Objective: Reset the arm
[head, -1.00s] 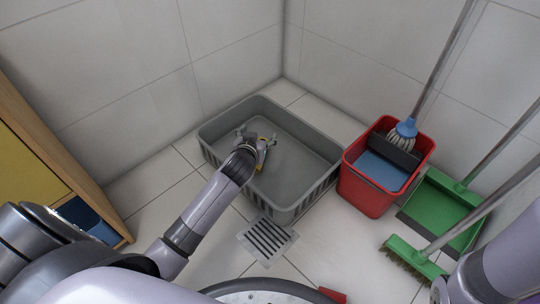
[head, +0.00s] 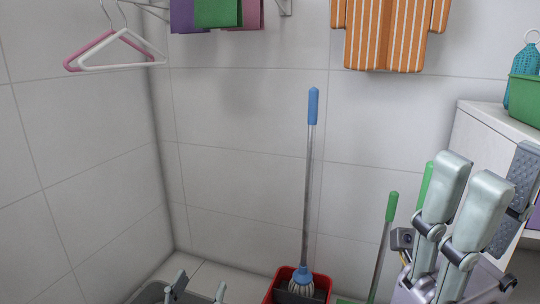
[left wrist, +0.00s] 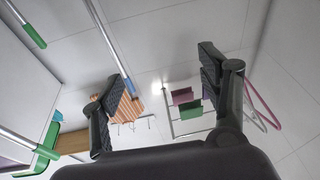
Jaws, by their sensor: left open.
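My left gripper (head: 199,288) shows at the bottom left of the head view, cut off by the lower edge. Its fingertips are apart. In the left wrist view the black fingers of the left gripper (left wrist: 165,75) stand wide apart with nothing between them, facing the wall. My right gripper (head: 495,175) is at the right of the head view, fingers pointing up. One dark pad shows apart from two light fingers, so it looks open, and I see nothing held in it.
A red bucket (head: 318,283) with a mop (head: 305,274) stands at the bottom. A grey crate rim (head: 143,292) shows at bottom left. Hangers (head: 120,50), coloured cloths (head: 218,13) and an orange striped shirt (head: 385,35) hang above. A white cabinet (head: 478,128) stands at right.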

